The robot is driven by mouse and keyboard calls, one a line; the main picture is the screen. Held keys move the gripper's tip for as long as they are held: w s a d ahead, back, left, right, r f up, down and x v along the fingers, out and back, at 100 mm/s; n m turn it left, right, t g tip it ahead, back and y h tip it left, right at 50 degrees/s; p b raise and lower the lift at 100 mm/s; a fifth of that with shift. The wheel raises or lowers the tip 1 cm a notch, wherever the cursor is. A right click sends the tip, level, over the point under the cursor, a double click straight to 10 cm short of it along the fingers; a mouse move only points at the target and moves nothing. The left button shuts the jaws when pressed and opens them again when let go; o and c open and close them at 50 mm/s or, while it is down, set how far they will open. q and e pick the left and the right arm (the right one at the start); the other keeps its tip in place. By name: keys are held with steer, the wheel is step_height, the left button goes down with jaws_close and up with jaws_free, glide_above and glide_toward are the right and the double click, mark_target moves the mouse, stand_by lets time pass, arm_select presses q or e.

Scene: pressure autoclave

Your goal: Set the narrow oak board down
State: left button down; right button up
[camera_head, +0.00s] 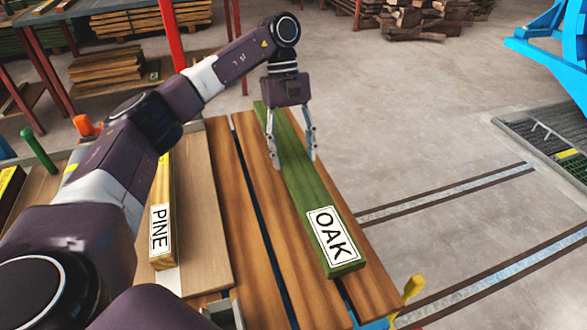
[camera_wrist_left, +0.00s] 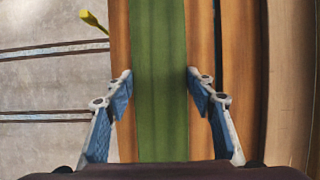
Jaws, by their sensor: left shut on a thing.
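The narrow oak board (camera_head: 300,174) is a long green bar with a white OAK label on its near end. It lies lengthwise over the brown plank top of the bench (camera_head: 222,167); whether it touches the planks or hangs just above them I cannot tell. My left gripper (camera_head: 293,160) reaches down over its far half, one finger on each side, shut on it. In the left wrist view the green board (camera_wrist_left: 158,90) runs between the two fingertips (camera_wrist_left: 158,76). My right gripper is not in view.
A bar labelled PINE (camera_head: 161,215) lies to the left, partly behind my arm. A yellow handle (camera_head: 412,288) sticks up at the bench's near right corner. Lumber stacks (camera_head: 105,66) stand behind. Open floor (camera_head: 410,110) lies to the right, with a grate (camera_head: 550,140) beyond.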

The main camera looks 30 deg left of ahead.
mark_target(292, 155)
arm_select(q)
steer(key=shift+f+b, duration=0.3)
steer(key=shift+f, duration=1.75)
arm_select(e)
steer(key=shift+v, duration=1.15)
arm_select(q)
steer(key=shift+f, duration=0.1)
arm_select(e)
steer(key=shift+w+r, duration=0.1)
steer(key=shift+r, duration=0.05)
arm_select(q)
steer(key=c, duration=0.9)
jaws_free()
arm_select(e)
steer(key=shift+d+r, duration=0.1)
